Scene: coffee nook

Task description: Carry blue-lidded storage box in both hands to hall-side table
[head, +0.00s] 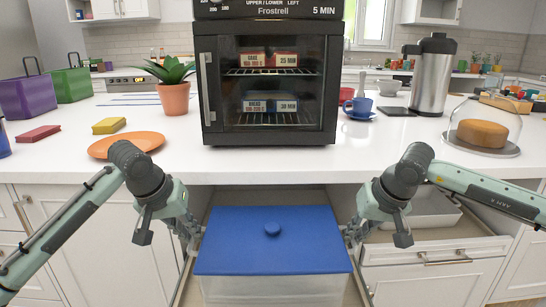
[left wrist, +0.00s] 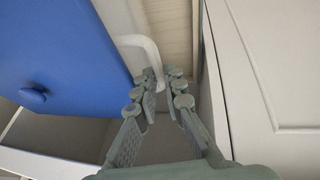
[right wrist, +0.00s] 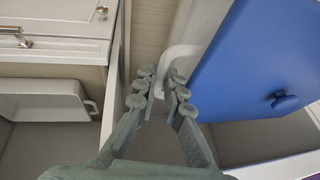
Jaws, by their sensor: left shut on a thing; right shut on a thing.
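The storage box has a flat blue lid (head: 272,242) with a round knob and a translucent pale body (head: 272,290). It is level, at the open drawer below the counter, between my two grippers. My left gripper (head: 193,232) is shut on the handle at the box's left side; the handle (left wrist: 140,45) shows in the left wrist view between the fingers (left wrist: 160,85). My right gripper (head: 352,232) is shut on the handle at the other side, and that handle (right wrist: 180,55) shows in the right wrist view. The hall-side table is not identifiable here.
The white counter (head: 240,166) edge runs just behind the box. On it stand a black oven (head: 268,141), a potted plant (head: 174,97), an orange plate (head: 100,148) and a cake dome (head: 482,132). A white bin (head: 430,212) sits in the open drawer at right.

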